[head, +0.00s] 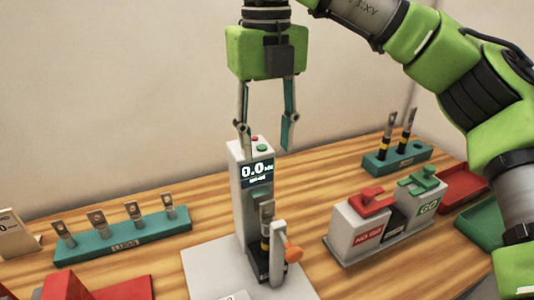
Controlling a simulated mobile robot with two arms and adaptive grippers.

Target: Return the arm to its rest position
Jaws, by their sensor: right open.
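My right gripper (267,148) hangs pointing down in the upper middle of the head view, its two fingers spread apart and nothing between them. Its green arm (425,55) comes in from the upper right. The fingertips are around the top of the grey test stand (240,210), whose display reads 0.0; whether they touch it I cannot tell. A dark part with a metal lug and yellow band (266,228) stands upright in the stand, beside a lever with an orange knob (293,252). My left gripper is not in view.
A teal rack of several lugs (120,240) is at left. NO GO and GO boxes (365,232) stand right of the stand. Behind them, a teal holder (385,162) carries two banded parts. Red (462,185) and green (483,225) trays lie at the right edge, below my arm.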

